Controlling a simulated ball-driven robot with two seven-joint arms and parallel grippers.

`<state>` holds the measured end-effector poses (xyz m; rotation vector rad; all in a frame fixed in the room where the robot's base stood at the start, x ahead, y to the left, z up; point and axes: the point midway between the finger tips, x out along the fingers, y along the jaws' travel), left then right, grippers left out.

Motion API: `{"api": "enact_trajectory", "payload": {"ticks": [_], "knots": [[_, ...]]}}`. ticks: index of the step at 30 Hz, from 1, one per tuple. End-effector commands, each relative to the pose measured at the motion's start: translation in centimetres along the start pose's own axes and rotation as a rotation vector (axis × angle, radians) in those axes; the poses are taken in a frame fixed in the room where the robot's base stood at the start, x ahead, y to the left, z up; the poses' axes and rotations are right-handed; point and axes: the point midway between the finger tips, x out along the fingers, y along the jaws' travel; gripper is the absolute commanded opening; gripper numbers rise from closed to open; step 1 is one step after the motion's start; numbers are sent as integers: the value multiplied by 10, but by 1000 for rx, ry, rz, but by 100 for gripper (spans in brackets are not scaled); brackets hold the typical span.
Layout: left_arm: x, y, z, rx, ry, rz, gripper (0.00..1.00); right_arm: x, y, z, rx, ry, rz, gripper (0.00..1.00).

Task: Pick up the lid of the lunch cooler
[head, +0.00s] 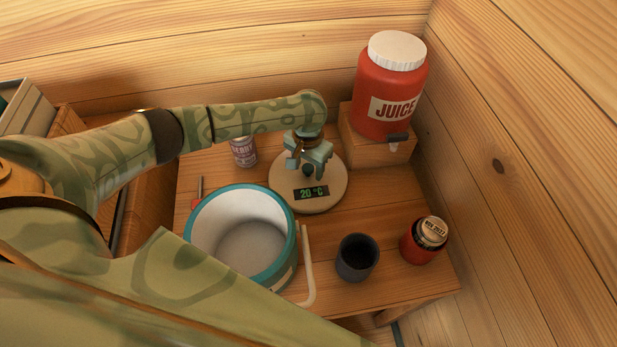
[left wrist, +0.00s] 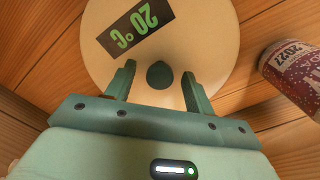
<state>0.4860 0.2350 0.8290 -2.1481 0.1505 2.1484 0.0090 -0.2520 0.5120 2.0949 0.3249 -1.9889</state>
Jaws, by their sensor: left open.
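The lid (head: 333,191) is a round cream disc with a dark "20 °C" display and a small dark knob. It lies flat on the table, just behind and right of the open lunch cooler (head: 199,213), a white tub with a teal rim. In the left wrist view the lid (left wrist: 205,35) fills the top middle. My left gripper (head: 307,172) is above the lid, pointing down. In the left wrist view its open fingers (left wrist: 158,76) stand on either side of the knob (left wrist: 160,74), with a gap on both sides. My right gripper is out of view.
A red juice jug (head: 384,92) stands on a wooden block (head: 362,148) behind right. A can (head: 243,152) stands left of the lid. A dark cup (head: 357,258) and a red jar (head: 421,243) stand in front right. The cooler's pale handle (head: 307,265) hangs at its right side. Wooden walls close the back and right.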

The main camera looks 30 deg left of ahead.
Motion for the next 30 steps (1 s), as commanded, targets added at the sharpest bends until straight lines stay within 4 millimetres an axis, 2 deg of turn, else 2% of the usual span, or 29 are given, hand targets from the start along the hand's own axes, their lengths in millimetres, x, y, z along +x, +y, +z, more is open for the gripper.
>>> {"api": "enact_trajectory", "payload": {"ticks": [1,6,7,14,17,20,30], "knots": [[-1,0,0,0,1,0,54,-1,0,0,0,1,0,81],[-1,0,0,0,1,0,6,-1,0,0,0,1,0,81],[-1,0,0,0,1,0,0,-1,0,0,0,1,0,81],[-2,0,0,-1,1,0,0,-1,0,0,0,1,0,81],[-8,0,0,0,2,0,0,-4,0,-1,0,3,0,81],[-25,-1,-1,-1,4,-1,0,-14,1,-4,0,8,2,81],[-127,-1,-1,0,6,0,0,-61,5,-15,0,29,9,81]]}}
